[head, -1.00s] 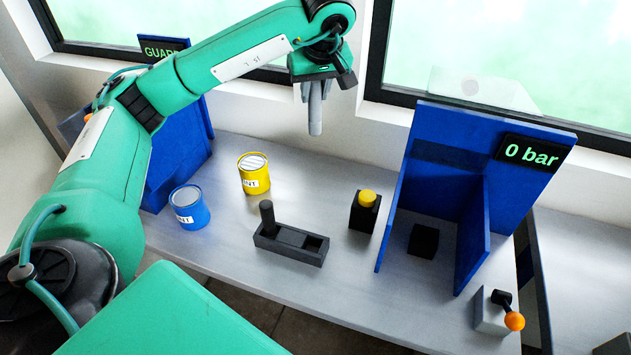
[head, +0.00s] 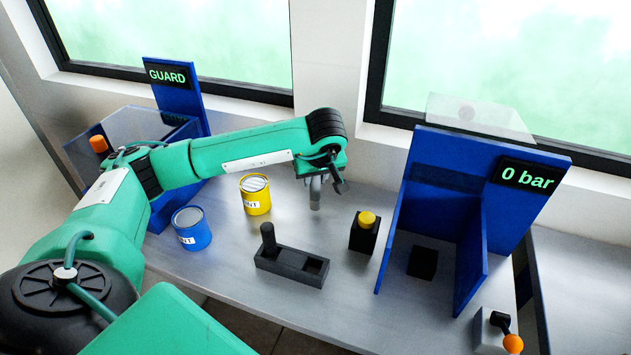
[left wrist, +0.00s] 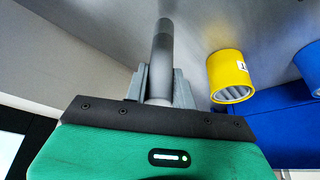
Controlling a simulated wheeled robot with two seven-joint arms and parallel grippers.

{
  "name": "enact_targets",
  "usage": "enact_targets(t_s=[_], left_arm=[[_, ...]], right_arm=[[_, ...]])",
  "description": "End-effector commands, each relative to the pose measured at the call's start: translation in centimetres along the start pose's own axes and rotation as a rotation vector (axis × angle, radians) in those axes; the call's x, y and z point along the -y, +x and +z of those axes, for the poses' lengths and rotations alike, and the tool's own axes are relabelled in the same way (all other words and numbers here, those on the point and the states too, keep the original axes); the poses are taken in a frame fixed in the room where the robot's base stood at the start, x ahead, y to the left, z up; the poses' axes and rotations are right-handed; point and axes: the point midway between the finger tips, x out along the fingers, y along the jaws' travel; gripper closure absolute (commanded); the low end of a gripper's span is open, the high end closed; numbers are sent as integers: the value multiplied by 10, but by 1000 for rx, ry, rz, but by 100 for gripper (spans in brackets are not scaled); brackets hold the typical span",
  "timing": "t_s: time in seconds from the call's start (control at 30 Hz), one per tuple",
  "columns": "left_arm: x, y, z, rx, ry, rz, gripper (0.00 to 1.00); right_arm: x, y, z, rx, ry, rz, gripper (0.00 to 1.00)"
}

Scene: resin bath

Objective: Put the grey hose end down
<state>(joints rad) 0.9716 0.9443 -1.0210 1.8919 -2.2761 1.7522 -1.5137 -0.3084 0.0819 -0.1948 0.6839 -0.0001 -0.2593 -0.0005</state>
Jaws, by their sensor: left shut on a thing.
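The grey hose end (head: 316,194) is a short grey cylinder pointing down in the head view. My left gripper (head: 316,182) is shut on it and holds it near the table, right of the yellow can. I cannot tell whether its lower tip touches the table (head: 220,272). In the left wrist view the hose end (left wrist: 161,52) sticks out from between the two grey fingers of the left gripper (left wrist: 162,84), with a darker far part. My right gripper is in neither view.
A yellow can (head: 255,196) and a blue can (head: 191,230) stand to the left. A black holder (head: 290,266) with a black peg and a black box with a yellow button (head: 367,219) stand in front. A blue panelled stand (head: 410,200) showing 0 bar is at right.

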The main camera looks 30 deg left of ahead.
Motion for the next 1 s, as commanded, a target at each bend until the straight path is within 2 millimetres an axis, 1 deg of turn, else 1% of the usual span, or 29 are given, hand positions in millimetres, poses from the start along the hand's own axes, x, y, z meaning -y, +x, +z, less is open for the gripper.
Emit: enact_targets(t_s=[0.03,0.13,0.23,0.5,0.53,0.6,0.63,0.87,1.0], left_arm=[[1,7,4,2,1,-4,98],[0,17,8,1,1,-1,98],[0,18,8,0,0,0,98],[0,21,9,-1,0,0,98],[0,20,9,0,0,0,70],[0,20,8,0,0,0,57],[0,20,8,0,0,0,52],[0,20,8,0,0,0,52],[0,15,7,0,0,0,52]], right_arm=[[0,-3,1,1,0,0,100],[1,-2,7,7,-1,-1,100],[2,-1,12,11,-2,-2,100],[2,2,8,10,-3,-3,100],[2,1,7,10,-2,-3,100],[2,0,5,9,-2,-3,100],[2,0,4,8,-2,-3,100],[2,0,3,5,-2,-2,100],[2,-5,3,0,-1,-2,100]])
